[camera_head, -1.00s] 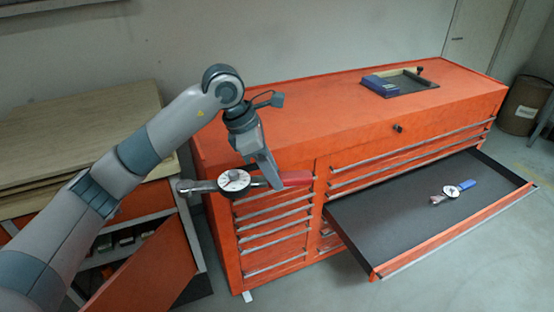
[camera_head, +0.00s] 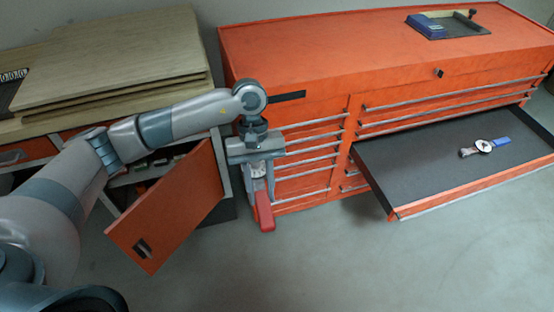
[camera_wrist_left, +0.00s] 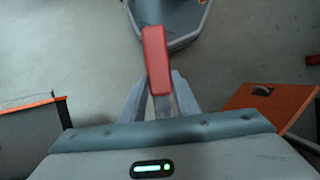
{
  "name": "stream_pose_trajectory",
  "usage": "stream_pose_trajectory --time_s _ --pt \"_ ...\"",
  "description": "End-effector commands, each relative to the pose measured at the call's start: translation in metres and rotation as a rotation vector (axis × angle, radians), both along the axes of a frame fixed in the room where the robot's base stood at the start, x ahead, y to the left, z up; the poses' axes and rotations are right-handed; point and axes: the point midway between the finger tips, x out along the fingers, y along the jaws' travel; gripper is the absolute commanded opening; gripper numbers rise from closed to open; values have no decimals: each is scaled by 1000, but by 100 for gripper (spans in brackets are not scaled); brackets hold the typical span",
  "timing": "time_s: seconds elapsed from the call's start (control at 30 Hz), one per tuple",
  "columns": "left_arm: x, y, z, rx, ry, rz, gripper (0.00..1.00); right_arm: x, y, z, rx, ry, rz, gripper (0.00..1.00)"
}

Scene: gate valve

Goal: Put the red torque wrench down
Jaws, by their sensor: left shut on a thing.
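The red torque wrench (camera_head: 264,211) is held in my left gripper (camera_head: 262,180), in front of the red cabinet's left drawers in the head view. Its red handle hangs down and toward the camera; the dial is mostly hidden by the gripper. In the left wrist view the red handle (camera_wrist_left: 157,60) sticks out beyond the fingers (camera_wrist_left: 161,95), over the floor. My left gripper is shut on the wrench. My right gripper is not in view.
An open drawer (camera_head: 420,165) with dark lining, at right, holds a blue-handled dial wrench (camera_head: 485,147). The red cabinet top (camera_head: 330,50) is mostly clear, with a blue box (camera_head: 427,26) and dark tray at the back. An open orange door (camera_head: 170,210) and wooden bench (camera_head: 120,60) stand at left.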

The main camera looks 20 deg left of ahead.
Motion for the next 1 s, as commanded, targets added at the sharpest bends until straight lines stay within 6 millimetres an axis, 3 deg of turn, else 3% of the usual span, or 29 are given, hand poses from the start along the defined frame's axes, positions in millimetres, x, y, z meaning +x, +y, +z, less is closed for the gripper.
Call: stream_pose_trajectory --time_s 0.2,0.4,0.73,0.77,0.83,1.0 --pt "-42 19 -29 0 -2 -325 0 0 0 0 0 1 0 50" --pt "-62 28 -41 -2 -3 -483 0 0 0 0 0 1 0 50" --pt "-65 29 -43 -3 -5 -512 0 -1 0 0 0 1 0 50" --pt "-65 29 -43 -3 -5 -512 0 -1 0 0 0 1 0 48" --pt "-65 29 -43 -2 -5 -511 0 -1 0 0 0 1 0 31" --pt "-65 29 -43 -3 -5 -510 0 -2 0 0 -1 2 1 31"
